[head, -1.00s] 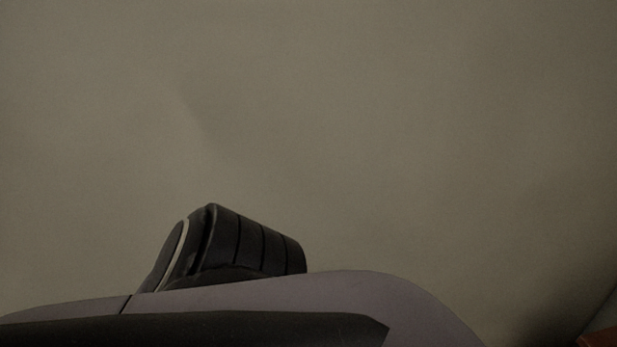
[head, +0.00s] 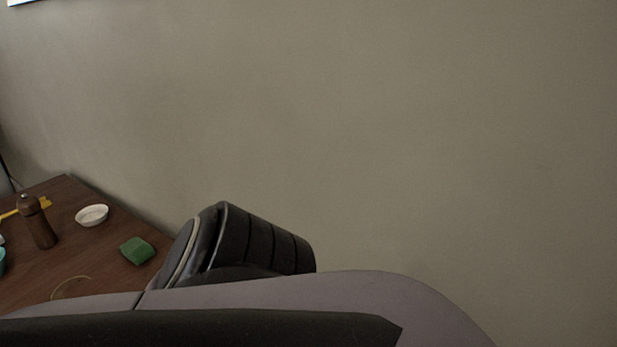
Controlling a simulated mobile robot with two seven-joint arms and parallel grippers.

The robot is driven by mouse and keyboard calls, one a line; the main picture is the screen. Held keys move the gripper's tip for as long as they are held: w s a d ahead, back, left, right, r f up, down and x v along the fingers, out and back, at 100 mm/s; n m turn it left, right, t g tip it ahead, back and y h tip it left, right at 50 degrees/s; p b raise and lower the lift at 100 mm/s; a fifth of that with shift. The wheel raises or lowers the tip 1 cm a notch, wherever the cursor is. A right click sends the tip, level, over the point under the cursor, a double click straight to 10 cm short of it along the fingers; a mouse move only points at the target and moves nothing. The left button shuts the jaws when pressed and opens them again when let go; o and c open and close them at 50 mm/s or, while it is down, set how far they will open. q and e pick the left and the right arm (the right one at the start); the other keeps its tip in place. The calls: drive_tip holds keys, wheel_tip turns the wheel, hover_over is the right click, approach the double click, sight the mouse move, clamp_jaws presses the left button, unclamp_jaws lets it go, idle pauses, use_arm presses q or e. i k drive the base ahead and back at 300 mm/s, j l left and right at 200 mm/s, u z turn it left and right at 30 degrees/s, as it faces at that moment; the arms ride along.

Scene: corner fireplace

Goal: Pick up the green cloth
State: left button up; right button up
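A green cloth (head: 138,250), small and folded-looking, lies on a brown wooden table (head: 110,268) at the lower left of the head view. It is near the table's right edge, by the wall. Parts of my own arm fill the bottom of the view and cover the near part of the table. Neither of my grippers shows.
A white bowl (head: 92,215) and a brown bottle or mill (head: 37,222) stand left of the cloth. A yellow item (head: 12,213) and a teal object (head: 1,262) are at the far left. A thin curved item (head: 68,284) lies nearer. A plain wall (head: 400,150) fills the rest.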

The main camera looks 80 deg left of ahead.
sight(138, 252)
drive_tip(key=k+j+u, duration=0.1)
drive_tip(key=u, duration=3.55)
